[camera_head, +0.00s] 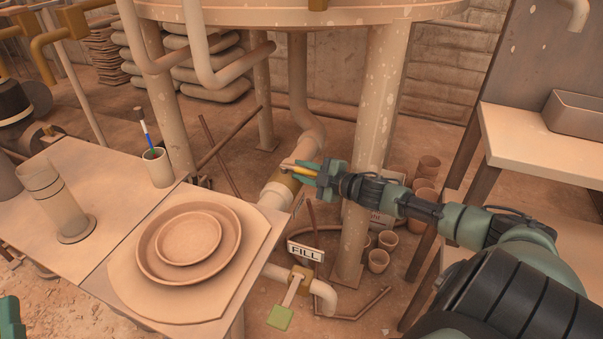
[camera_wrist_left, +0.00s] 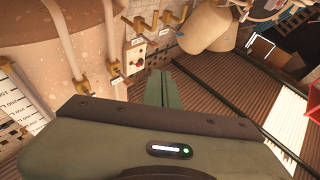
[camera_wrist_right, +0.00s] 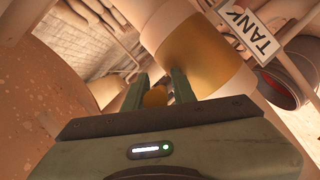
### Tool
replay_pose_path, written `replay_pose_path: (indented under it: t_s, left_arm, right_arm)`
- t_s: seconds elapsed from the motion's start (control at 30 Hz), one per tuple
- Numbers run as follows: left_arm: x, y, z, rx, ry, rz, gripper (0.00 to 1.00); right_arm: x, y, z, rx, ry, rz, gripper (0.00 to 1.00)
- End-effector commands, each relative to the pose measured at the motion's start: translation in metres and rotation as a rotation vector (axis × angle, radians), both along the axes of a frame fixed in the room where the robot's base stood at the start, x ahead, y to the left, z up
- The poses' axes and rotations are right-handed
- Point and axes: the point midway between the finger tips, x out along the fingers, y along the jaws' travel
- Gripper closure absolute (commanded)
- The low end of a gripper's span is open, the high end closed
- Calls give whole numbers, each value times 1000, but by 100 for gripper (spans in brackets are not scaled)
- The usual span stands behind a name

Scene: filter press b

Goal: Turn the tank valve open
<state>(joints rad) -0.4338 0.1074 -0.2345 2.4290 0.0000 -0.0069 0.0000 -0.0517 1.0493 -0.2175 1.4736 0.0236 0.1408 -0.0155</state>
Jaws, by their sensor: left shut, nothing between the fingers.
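The tank valve is the golden body (camera_head: 283,187) on the thick pipe under the tank. It shows large in the right wrist view (camera_wrist_right: 205,55), beside a white TANK sign (camera_wrist_right: 252,33). My right gripper (camera_head: 313,173) is at this valve, with its fingers on both sides of a yellow bar that looks like the valve's lever (camera_wrist_right: 155,97). The bar nearly fills the gap; whether the fingers press on it is unclear. My left gripper (camera_wrist_left: 160,88) is shut and empty in the left wrist view, away from the valve. Only a green piece of my left arm shows at the head view's left edge.
A second valve with a FILL sign (camera_head: 305,251) and a green-ended lever (camera_head: 280,317) sits below. A tank leg (camera_head: 375,120) stands right of the valve. A table with stacked plates (camera_head: 190,240) and a cup (camera_head: 158,168) is at left. Pots (camera_head: 378,261) stand on the floor.

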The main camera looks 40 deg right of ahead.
Motion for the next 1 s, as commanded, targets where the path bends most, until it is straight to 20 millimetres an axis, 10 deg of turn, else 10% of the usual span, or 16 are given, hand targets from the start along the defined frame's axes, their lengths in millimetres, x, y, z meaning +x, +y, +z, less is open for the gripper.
replay_pose_path:
  t_s: [0.4,0.53,1.0]
  left_arm:
    - [-4,0,9,-15,-52,-2,100]
    - [-4,0,9,-15,-51,-2,100]
    - [-4,0,9,-14,-50,-3,100]
  right_arm:
    - [5,0,-1,-1,0,-1,74]
    - [5,0,-1,-1,0,-1,100]
    - [4,1,-1,-1,1,0,100]
